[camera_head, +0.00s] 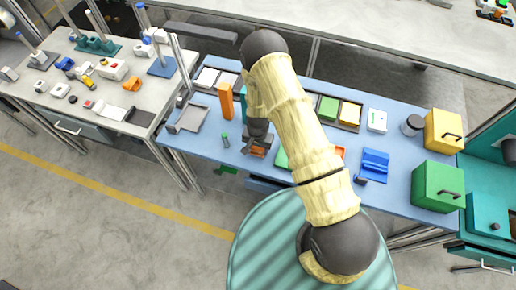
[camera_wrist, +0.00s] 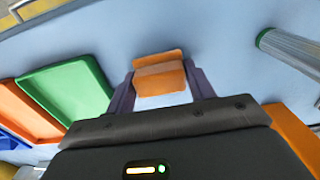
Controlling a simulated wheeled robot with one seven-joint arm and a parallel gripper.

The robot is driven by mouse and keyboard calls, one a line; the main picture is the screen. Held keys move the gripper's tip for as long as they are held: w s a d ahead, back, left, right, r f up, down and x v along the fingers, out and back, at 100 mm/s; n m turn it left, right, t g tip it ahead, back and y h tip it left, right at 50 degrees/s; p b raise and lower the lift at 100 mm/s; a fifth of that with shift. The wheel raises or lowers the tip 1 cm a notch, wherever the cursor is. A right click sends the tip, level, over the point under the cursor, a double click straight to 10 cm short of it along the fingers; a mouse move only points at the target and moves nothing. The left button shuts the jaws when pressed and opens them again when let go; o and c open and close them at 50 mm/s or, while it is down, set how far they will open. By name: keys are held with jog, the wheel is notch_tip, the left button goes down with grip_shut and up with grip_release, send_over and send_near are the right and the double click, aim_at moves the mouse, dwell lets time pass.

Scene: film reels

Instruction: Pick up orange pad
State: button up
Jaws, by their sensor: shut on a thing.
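The orange pad (camera_wrist: 160,78) sits between the two fingers of my gripper (camera_wrist: 161,88) in the wrist view. The fingers are shut on its sides. In the head view the orange pad (camera_head: 257,152) shows just below my gripper (camera_head: 257,143), low over the blue table (camera_head: 205,150). My gripper partly hides it there. I cannot tell whether the pad touches the table.
A green tray (camera_wrist: 68,90) and an orange tray (camera_wrist: 25,112) lie to the other side. Yellow (camera_head: 443,130) and green (camera_head: 437,186) boxes stand at right.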

aim_at(258, 148)
jog(key=shift+r+b, duration=1.55)
jog(key=shift+r, duration=3.45)
jog(key=shift+o, duration=1.1)
jog(key=shift+c, duration=0.2)
